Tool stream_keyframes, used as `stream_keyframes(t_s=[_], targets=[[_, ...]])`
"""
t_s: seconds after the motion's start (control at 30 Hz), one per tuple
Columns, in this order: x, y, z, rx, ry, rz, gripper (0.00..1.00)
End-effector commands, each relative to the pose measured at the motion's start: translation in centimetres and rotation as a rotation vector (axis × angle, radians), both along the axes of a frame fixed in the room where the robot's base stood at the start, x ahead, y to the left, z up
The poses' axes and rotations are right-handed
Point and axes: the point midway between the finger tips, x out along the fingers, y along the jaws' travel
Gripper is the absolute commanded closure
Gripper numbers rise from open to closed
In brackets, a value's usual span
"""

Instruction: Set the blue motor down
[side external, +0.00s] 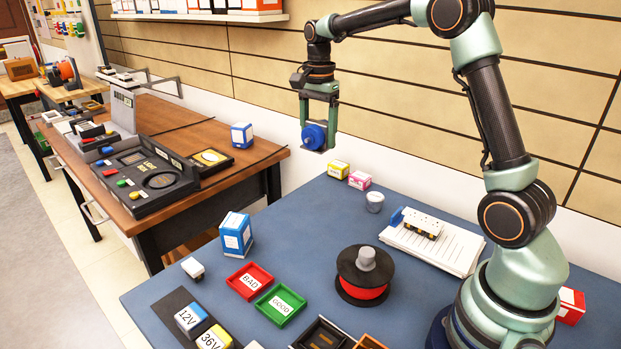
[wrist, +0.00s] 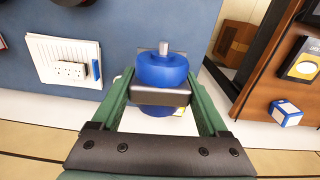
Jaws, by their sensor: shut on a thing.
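The blue motor (side external: 313,136) is a short blue cylinder held in the air above the far edge of the blue table (side external: 225,292). My gripper (side external: 320,125) is shut on it, pointing down. In the wrist view the motor (wrist: 162,70) sits between the two green fingers, with a grey band across its middle and a metal shaft pointing away. Nothing touches the motor from below. The part of the motor behind the grey band is partly hidden by the gripper.
A yellow box (side external: 338,169), a pink box (side external: 359,180) and a grey cup (side external: 374,202) stand near the table's far edge. A red spool (side external: 362,290), a red BAD tray (side external: 250,281), a green GOOD tray (side external: 280,304) and a blue-white box (side external: 236,235) stand nearer.

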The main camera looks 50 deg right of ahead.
Motion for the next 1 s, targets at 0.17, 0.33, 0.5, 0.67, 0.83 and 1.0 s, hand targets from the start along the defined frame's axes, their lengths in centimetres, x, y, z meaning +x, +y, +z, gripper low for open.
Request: stream_keyframes(t_s=[0.17, 0.33, 0.5, 0.67, 0.83, 1.0], targets=[[-2.7, 2.8, 0.0, -0.001, -0.004, -0.035, 1.0], [-4.6, 4.3, -0.3, -0.001, -0.005, -0.061, 1.0], [-5.4, 4.9, -1.0, -0.001, -0.002, -0.072, 1.0], [-5.5, 5.0, -3.7, 0.001, 0.002, -0.074, 1.0], [-5.5, 4.9, -7.7, 0.001, 0.004, -0.073, 1.0], [-5.5, 4.9, -11.6, 0.001, 0.004, -0.073, 1.0]])
